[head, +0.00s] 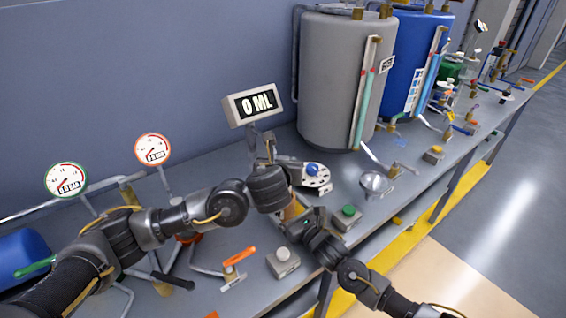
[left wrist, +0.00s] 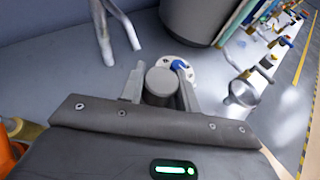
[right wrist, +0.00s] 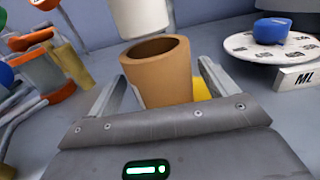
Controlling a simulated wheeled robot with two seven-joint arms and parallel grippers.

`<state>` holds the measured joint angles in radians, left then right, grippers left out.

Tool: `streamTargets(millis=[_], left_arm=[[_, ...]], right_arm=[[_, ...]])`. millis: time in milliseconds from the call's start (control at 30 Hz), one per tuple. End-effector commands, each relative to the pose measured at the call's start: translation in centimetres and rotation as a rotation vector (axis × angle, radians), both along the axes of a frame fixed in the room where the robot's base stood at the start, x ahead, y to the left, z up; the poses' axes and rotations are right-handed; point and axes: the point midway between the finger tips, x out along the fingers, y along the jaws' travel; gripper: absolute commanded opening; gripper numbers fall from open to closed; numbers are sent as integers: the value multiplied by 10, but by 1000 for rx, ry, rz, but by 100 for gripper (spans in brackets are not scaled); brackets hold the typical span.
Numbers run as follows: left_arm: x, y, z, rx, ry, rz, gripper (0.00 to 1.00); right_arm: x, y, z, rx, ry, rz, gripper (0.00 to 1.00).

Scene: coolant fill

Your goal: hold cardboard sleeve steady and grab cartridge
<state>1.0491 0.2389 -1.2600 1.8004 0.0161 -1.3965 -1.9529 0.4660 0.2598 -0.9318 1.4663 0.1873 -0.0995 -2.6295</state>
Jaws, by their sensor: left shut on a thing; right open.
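The brown cardboard sleeve (right wrist: 165,75) stands upright and open-topped between the spread fingers of my right gripper (right wrist: 162,88). In the head view, a tan bit of the sleeve (head: 292,211) shows between my two hands. A pale cylinder, the cartridge (right wrist: 139,16), is over the sleeve in the right wrist view, clear of its rim. In the left wrist view, my left gripper (left wrist: 160,82) is shut on the cartridge (left wrist: 162,86), whose round grey top faces the camera. In the head view, the left hand hides the cartridge.
A white dial with a blue knob (head: 313,170) sits just behind the hands. A 0 ML display (head: 254,104) and a grey tank (head: 335,80) stand farther back. A green button box (head: 347,216), a white button box (head: 283,260) and an orange-handled valve (head: 239,256) are near the front edge.

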Motion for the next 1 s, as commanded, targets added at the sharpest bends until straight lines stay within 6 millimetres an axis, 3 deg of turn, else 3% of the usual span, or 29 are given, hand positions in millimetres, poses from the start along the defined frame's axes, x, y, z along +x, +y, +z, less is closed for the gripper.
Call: streamTargets(millis=[167,633,1000], left_arm=[[0,0,0,0,-1,0,0],[0,0,1,-1,-1,0,0],[0,0,1,-1,-1,0,0]], right_arm=[[-9,-7,-1,-1,0,0,85],[-82,-59,-1,-1,2,0,85],[-98,-71,0,0,0,0,85]])
